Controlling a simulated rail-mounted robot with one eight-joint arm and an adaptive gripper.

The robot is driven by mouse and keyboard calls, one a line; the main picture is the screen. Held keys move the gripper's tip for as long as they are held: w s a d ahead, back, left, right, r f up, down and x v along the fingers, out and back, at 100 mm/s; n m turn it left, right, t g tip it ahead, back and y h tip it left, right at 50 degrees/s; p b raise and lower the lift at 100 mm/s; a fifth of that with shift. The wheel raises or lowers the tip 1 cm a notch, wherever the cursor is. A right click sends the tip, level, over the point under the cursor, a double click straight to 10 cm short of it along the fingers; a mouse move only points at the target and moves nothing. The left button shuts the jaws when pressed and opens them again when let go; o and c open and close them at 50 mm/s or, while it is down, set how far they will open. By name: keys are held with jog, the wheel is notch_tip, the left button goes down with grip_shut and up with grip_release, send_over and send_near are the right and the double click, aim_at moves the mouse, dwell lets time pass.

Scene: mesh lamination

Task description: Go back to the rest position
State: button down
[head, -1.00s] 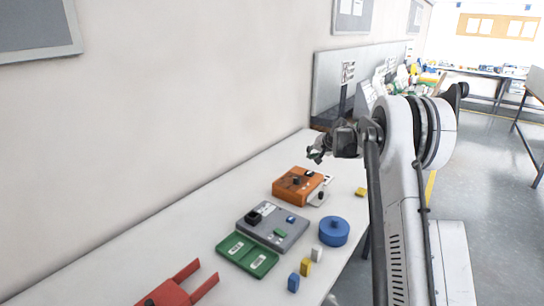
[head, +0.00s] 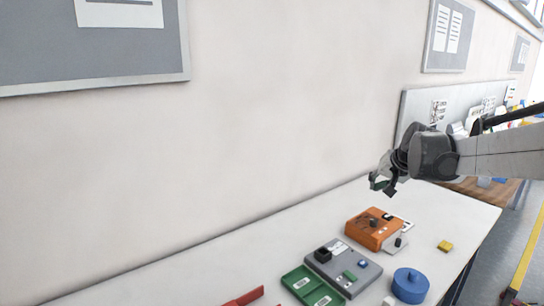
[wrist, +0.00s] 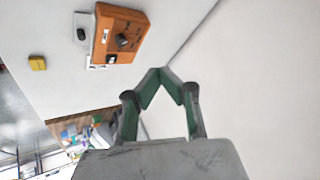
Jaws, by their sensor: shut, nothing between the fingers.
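My gripper (head: 378,184) is in the air above the far part of the white table, beside the wall, in the head view. In the wrist view its green-lined fingers (wrist: 163,74) meet at the tips, with nothing between them. The orange box (head: 375,230) with dark knobs stands on the table below and a little left of the gripper in the head view. It also shows in the wrist view (wrist: 121,36), apart from the fingers.
A grey panel (head: 351,278), a green tray (head: 310,290), a blue round container (head: 410,285) and a yellow block (head: 445,246) lie on the table (head: 250,250). A red part (head: 245,298) is cut off at the bottom edge. The wall (head: 280,110) runs close behind.

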jog(key=s+a+r+n, duration=0.15)
jog(key=s+a, duration=0.35)
jog(key=s, duration=0.6)
jog(key=s+a+f+n, duration=0.1)
jog(key=s+a+f, duration=0.2)
jog(key=s, duration=1)
jog(key=s+a+f+n+h, duration=0.1)
jog(key=s+a+f, duration=0.2)
jog(key=s, duration=1.1)
jog(key=shift+s+a+f+g, duration=0.2)
jog(key=shift+s+f+g, duration=0.1)
jog(key=shift+f, duration=0.6)
jog(key=c, duration=2.4)
grip_release()
jog(key=shift+n, duration=0.25)
